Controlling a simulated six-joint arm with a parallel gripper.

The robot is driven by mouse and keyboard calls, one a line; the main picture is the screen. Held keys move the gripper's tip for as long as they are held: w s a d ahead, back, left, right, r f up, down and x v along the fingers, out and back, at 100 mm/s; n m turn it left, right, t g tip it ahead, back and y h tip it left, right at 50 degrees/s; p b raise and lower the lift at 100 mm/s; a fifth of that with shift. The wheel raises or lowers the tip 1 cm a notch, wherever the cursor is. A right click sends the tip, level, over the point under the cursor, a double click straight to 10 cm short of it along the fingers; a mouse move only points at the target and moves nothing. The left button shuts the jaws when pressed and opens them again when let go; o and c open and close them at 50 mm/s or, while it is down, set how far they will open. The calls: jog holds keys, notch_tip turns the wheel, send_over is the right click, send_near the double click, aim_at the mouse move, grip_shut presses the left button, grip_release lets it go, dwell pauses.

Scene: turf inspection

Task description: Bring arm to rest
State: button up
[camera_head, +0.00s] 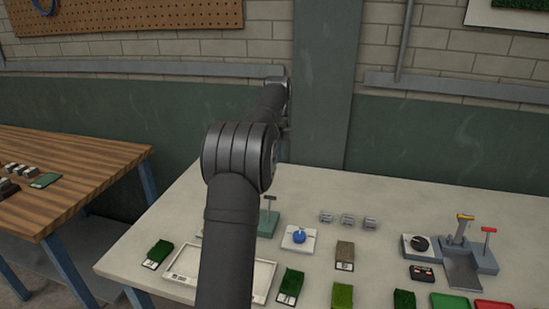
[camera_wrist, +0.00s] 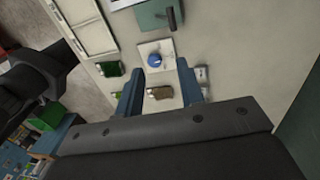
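My arm (camera_head: 240,170) rises from the bottom of the head view and reaches over the far part of the white table (camera_head: 400,200). The gripper itself is not clearly visible there. In the wrist view my gripper (camera_wrist: 161,67) shows two blue-grey fingers spread apart with nothing held between them. Beyond the fingers, down on the table, are a block with a blue knob (camera_wrist: 155,60) and a brown turf sample (camera_wrist: 159,93). The brown sample also lies on the table in the head view (camera_head: 344,250).
A white tray (camera_head: 262,297) is partly hidden behind my arm. Several green turf samples (camera_head: 159,252) line the table's front. A grey fixture with a yellow handle (camera_head: 465,255) stands at right, near a black-dial block (camera_head: 419,244). A wooden bench (camera_head: 75,165) is at left; a wall stands behind.

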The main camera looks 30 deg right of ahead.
notch_tip(320, 180, down, 10)
jog(key=shift+s+a+f, duration=0.2)
jog(key=shift+s+a, duration=0.2)
jog(key=shift+a, duration=0.05)
jog(key=shift+o, duration=0.5)
dwell(0.6)
jog(key=o, duration=1.1)
jog(key=shift+o, duration=1.2)
jog(key=w+a+r+n+h, duration=0.4)
jog(key=a+r+n+h, duration=0.2)
jog(key=r, duration=0.6)
jog(key=a+n, duration=0.1)
jog(key=a, duration=0.1)
jog(key=shift+w+a, duration=0.15)
jog(key=shift+a, duration=0.15)
jog(key=x, duration=0.9)
jog(key=shift+d+f, duration=0.2)
jog(key=shift+d, duration=0.05)
jog(key=shift+w, duration=0.1)
jog(key=v, duration=1)
jog(key=shift+a, duration=0.15)
